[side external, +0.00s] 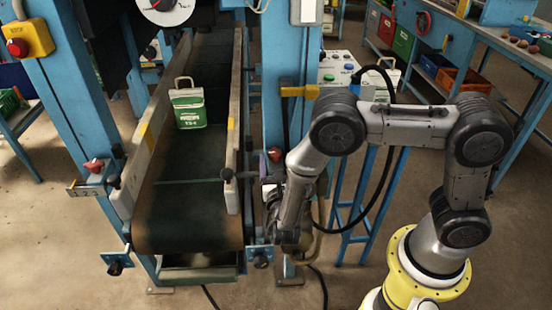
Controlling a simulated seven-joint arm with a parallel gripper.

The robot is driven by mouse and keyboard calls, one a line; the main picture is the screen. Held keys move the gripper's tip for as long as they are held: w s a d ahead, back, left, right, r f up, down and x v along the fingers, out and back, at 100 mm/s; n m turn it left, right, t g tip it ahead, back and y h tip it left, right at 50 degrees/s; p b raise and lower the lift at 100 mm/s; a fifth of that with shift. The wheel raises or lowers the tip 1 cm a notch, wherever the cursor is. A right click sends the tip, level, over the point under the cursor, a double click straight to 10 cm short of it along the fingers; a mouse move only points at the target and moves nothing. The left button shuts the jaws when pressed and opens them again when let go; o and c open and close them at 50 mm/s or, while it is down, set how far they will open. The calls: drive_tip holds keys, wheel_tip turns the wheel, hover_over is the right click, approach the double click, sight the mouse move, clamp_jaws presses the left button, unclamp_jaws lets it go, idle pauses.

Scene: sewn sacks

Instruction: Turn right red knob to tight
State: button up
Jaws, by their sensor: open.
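A conveyor has a red knob on a bracket at each side. The left red knob (93,165) sits above a small numbered scale plate (88,187). The right red knob (274,155) shows only as a small dark-red piece by the right blue post, just left of my arm; its setting cannot be read. My gripper (270,198) points down and left beside the right post, a little below that knob. It is open; its fingers are small and partly lost against dark parts, and I see nothing between them. Whether it touches the bracket cannot be told.
A green and white sack (188,108) stands on the dark belt (195,180) between side rails. A yellow clamp (299,91) juts from the right post (285,60) above my gripper. A black cable hangs behind my arm. A control box (338,72) stands behind.

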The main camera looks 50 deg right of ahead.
drive_tip(key=shift+w+d, duration=0.4)
clamp_jaws()
